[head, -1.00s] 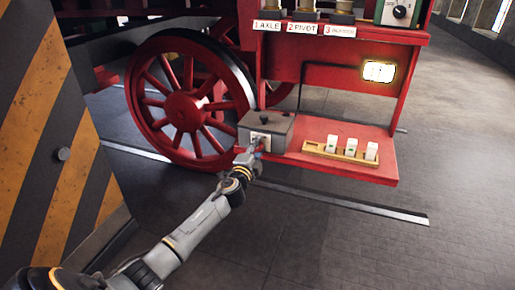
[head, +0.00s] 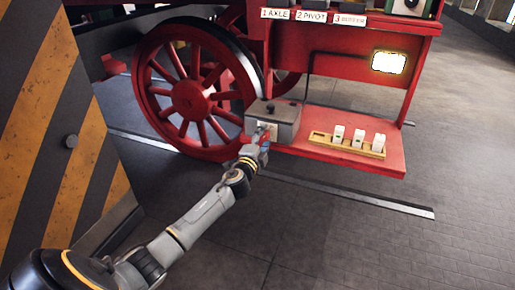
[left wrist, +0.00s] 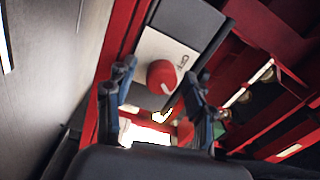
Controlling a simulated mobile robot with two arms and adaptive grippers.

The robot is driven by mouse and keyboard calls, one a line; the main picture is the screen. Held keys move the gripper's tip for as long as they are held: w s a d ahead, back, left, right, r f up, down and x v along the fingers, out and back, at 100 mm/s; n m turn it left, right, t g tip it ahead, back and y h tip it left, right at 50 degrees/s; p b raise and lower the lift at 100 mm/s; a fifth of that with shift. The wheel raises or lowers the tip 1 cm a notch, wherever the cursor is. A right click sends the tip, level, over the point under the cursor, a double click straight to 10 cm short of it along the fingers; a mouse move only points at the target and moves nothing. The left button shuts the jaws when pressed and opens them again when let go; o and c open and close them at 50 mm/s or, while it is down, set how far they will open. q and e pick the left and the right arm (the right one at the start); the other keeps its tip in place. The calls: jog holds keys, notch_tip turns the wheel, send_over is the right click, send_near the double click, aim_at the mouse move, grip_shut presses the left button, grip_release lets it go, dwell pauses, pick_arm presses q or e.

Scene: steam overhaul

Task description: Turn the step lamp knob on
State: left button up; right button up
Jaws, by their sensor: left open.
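A grey switch box (head: 283,112) sits on the left end of the red step. In the left wrist view, its red round knob (left wrist: 161,76) stands on a pale plate (left wrist: 167,56) with small lettering that seems to read OFF. My left gripper (head: 262,136) is at the box's front face and hides most of the knob in the head view. In the left wrist view, the left gripper (left wrist: 158,76) is open, with a finger on each side of the knob and gaps between. A rectangular lamp (head: 389,62) on the red panel glows. My right gripper is out of view.
A wooden rack (head: 319,139) with several white blocks stands on the red step (head: 390,165), right of the box. A red spoked wheel (head: 190,99) is close on the left. A striped black-and-orange panel (head: 50,130) stands at far left. Floor at right is clear.

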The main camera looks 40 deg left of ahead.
pick_arm(q)
jog(key=v, duration=1.1)
jog(key=shift+s, duration=0.1)
jog(key=s+d+f+n+g+h+b, duration=0.1)
jog(key=s+f+n+g, duration=0.2)
jog(key=f, duration=1)
jog(key=s+d+f+g+b, duration=0.1)
jog(key=s+f+g, duration=0.35)
jog(key=f, duration=0.85)
jog(key=s+d+f+n+g+h+b, duration=0.15)
jog(key=s+f, duration=0.45)
jog(key=f, duration=0.7)
jog(key=s+d+f+n+g, duration=0.2)
jog(key=s+d+f, duration=0.1)
jog(key=s+f, duration=0.55)
jog(key=s+d+f+n+g, duration=0.2)
jog(key=s+d+f, duration=0.1)
jog(key=s+f, duration=0.55)
jog(key=s+d+f+n+g+h, duration=0.1)
jog(key=s+d+f+g, duration=0.1)
jog(key=s, duration=0.7)
jog(key=s+d+f+n+g+h+b, duration=0.1)
jog(key=s+d+f, duration=0.4)
jog(key=s, duration=0.5)
jog(key=shift+s+f+g, duration=0.2)
jog(key=shift+g, duration=0.2)
